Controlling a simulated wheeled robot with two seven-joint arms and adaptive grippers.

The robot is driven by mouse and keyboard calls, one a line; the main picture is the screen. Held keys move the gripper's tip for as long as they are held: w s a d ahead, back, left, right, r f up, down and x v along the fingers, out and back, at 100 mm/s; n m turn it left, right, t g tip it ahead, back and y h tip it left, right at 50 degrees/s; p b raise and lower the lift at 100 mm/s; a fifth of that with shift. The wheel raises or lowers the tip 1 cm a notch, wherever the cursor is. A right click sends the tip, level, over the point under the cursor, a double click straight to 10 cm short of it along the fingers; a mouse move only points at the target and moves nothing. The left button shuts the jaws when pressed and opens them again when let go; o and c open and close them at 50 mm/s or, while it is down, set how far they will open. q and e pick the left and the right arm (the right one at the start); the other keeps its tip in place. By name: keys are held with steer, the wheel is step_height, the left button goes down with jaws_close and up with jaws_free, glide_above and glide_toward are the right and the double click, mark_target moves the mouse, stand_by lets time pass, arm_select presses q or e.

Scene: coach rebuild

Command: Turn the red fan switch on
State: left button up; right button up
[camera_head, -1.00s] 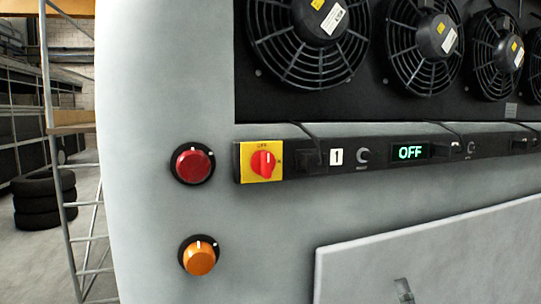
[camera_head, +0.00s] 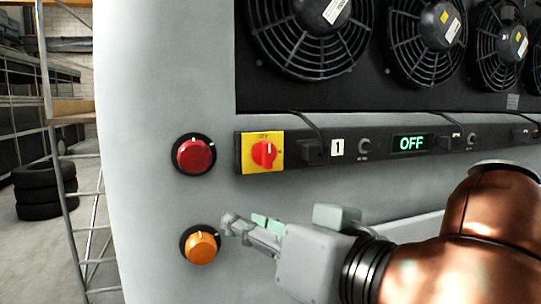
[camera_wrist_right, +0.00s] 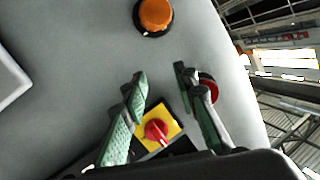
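The red fan switch (camera_head: 264,154) is a red rotary knob on a yellow square plate, at the left end of the dark strip under the fans. Its pointer stands about upright in the head view. It also shows in the right wrist view (camera_wrist_right: 156,132), between and beyond the fingers, apart from them. A display (camera_head: 411,143) on the strip reads OFF. My right gripper (camera_head: 240,226) is below the switch, near the orange knob in the picture. In the right wrist view its two fingers (camera_wrist_right: 160,75) are spread with nothing between them. My left gripper is not in view.
A round red knob (camera_head: 194,155) sits left of the switch, and an orange knob (camera_head: 201,247) sits below it. Black fans (camera_head: 310,35) line the top. A scaffold and stacked tires (camera_head: 40,190) stand at the far left. The grey panel between the knobs is clear.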

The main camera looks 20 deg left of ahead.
mark_target(269, 154)
steer(key=d+r+t+h, duration=0.3)
steer(key=d+r+t, duration=0.25)
steer(key=r, duration=0.35)
steer(key=p+x, duration=0.1)
steer(key=x, duration=0.1)
steer(key=p+x, duration=0.1)
steer(key=x, duration=0.1)
steer(key=p+x, duration=0.1)
steer(key=x, duration=0.2)
steer(key=shift+a+f, duration=0.1)
steer(key=shift+f, duration=0.2)
jaws_close()
